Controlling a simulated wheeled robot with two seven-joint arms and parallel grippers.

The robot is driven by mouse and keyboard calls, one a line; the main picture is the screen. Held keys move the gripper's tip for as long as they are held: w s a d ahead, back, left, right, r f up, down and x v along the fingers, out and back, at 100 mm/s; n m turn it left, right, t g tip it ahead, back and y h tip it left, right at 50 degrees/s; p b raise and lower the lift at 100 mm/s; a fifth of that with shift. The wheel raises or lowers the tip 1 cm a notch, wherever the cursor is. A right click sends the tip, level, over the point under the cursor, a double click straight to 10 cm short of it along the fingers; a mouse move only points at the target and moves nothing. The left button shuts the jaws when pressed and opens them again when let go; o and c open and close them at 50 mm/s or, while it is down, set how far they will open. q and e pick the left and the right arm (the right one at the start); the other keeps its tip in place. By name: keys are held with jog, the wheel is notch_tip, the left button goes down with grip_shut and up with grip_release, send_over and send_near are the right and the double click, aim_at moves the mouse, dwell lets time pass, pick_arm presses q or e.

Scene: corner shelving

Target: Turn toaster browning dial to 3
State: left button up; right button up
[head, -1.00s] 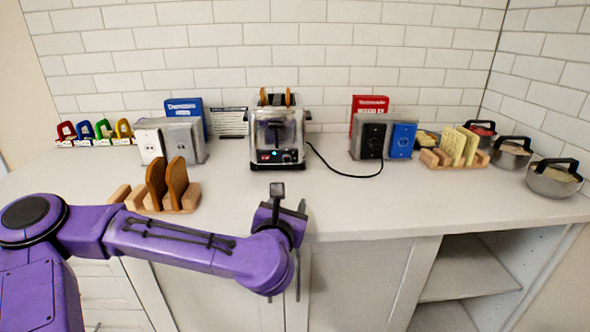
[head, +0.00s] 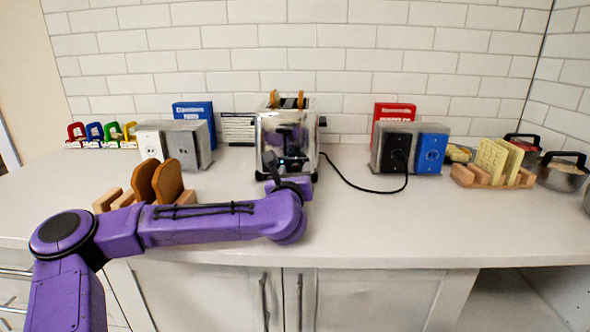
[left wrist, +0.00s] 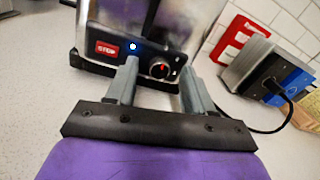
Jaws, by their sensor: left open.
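The chrome toaster (head: 268,128) stands at the back of the counter, with slices of toast (head: 300,99) sticking out of its top. In the left wrist view its black front panel shows a red STOP button (left wrist: 106,49), a lit blue button (left wrist: 133,46) and the browning dial (left wrist: 159,69) with a red mark. I cannot read the dial's numbers. My left gripper (left wrist: 156,80) is open, with its two fingers pointing at the panel and the dial between their tips. I cannot tell whether they touch it. In the head view my wrist hides the panel's lower part. My right gripper is not in view.
A wooden rack with bread slices (head: 168,182) stands left of the toaster, close behind my left arm. A black outlet box (head: 397,148) stands right, with the toaster's cord (head: 350,187) plugged in. Another rack (head: 480,180) and pots (head: 562,174) are farther right.

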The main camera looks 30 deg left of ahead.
pick_arm(q)
jog(key=shift+w+a, duration=0.25)
jog(key=shift+w, duration=0.05)
grip_shut()
